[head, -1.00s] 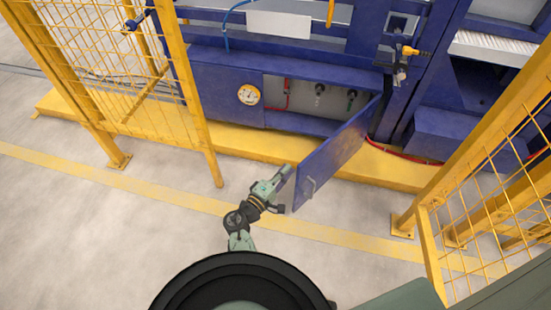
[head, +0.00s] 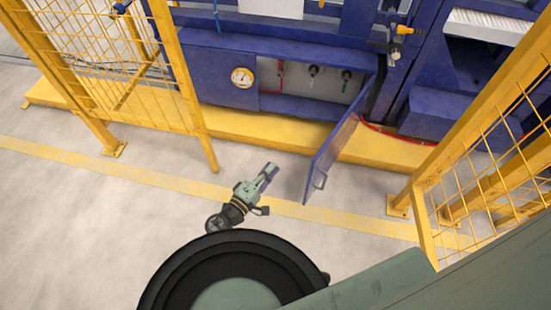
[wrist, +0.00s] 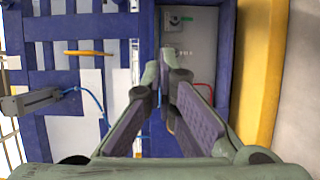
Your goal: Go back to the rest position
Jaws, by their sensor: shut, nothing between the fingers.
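My gripper (head: 269,169) is at the end of my arm in the head view, in front of the blue machine and over the pale floor. It is to the left of the open blue cabinet door (head: 331,155) and apart from it. In the wrist view my gripper's two fingers (wrist: 166,66) come together at the tips with nothing between them. Beyond the fingers are the blue machine front and the grey cabinet inside (wrist: 188,45).
Yellow mesh fences stand left (head: 206,150) and right (head: 424,215). A yellow plinth (head: 240,127) runs along the machine. The floor to the left (head: 80,220) is clear.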

